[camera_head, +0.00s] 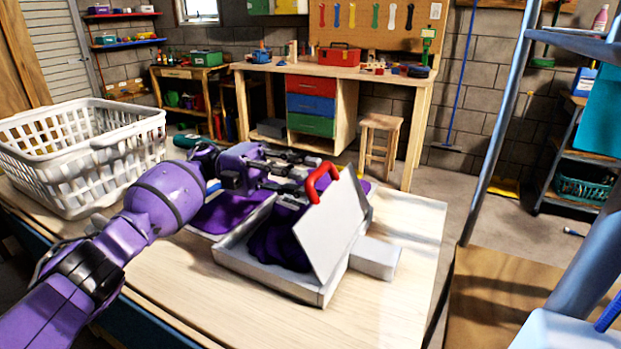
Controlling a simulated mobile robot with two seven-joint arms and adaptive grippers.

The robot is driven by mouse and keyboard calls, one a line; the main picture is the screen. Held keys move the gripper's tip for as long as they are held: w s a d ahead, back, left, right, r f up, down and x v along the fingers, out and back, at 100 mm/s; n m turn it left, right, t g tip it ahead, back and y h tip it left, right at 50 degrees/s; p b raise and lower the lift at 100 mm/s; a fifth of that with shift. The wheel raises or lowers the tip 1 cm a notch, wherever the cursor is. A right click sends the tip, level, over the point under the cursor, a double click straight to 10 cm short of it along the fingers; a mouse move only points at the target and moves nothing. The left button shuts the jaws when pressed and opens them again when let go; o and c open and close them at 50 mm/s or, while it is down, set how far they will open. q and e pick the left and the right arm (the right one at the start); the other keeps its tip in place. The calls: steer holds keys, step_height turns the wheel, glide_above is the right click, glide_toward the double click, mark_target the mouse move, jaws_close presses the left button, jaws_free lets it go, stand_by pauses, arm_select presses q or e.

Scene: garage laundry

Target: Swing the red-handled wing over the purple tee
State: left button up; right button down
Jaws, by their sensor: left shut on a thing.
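The folding board (262,273) lies on the pale wooden table. The white wing (335,228) with the red handle (322,180) stands raised at a steep tilt on the board's right side. The purple tee (275,248) lies bunched in the middle of the board, partly behind the wing. More purple cloth shows on the left panel (222,212) and a little behind the wing. My left gripper (303,184) reaches over the board from the left and is shut at the red handle; its exact fingertip contact is hard to see. My right gripper is out of view.
A white laundry basket (80,170) stands at the table's left. A small pale block (375,257) sits right of the board. The table's front right is bare (385,310). A blue metal frame (500,130) rises at right. A workbench and stool (380,145) stand behind.

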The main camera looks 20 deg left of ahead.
arm_select(q)
steer(key=v, duration=0.5)
steer(key=shift+r, duration=0.1)
